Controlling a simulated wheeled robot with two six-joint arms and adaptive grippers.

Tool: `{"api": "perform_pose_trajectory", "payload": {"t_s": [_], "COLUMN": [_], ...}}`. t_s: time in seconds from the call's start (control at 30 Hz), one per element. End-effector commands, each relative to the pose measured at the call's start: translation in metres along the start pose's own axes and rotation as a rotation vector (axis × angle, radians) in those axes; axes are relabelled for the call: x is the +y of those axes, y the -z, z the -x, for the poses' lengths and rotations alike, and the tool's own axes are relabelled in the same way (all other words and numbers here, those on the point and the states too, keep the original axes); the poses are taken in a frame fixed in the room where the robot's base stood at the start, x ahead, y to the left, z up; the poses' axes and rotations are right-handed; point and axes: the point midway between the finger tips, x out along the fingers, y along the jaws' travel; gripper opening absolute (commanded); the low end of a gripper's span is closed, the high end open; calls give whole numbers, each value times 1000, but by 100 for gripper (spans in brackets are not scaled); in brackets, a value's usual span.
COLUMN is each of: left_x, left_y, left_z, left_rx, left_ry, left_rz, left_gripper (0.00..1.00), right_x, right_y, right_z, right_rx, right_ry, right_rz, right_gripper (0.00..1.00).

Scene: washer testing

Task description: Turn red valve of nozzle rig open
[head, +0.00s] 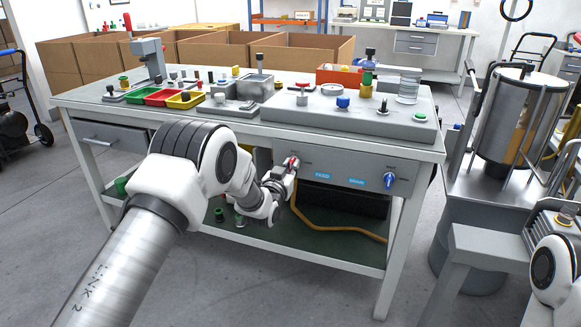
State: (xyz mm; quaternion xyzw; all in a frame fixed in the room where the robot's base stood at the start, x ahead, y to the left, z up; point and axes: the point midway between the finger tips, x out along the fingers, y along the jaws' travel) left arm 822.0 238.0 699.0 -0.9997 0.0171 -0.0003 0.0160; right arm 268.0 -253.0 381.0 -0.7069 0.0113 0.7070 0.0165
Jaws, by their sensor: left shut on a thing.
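The red valve (291,161) is on the left part of the grey front panel under the bench top. Only a bit of red shows, as my gripper covers most of it. My left gripper (290,167) reaches in from the left, is at the panel and is shut on the red valve. The valve's exact angle is too small and covered to tell. The nozzle rig's panel (340,172) also has a blue valve (389,181) on its right, with blue labels between. Part of my right arm shows at the lower right edge; its gripper is not in view.
The workbench (130,105) carries red, green and yellow trays and several fittings. A yellow hose (340,230) hangs below the panel over the lower shelf. A metal drum (505,115) on a stand is at the right. Cardboard boxes (100,65) stand behind.

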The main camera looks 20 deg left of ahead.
Motion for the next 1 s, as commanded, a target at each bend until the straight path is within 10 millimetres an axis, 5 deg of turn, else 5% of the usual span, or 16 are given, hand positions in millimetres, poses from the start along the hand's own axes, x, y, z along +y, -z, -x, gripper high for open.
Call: {"api": "perform_pose_trajectory", "payload": {"t_s": [1.0], "left_x": [3], "left_y": [-1], "left_z": [0], "left_rx": [-1], "left_ry": [-1], "left_rz": [-819], "left_gripper": [0], "right_x": [0], "right_y": [0], "right_z": [16], "right_rx": [0], "right_ry": [0], "right_rz": [0], "right_gripper": [40]}}
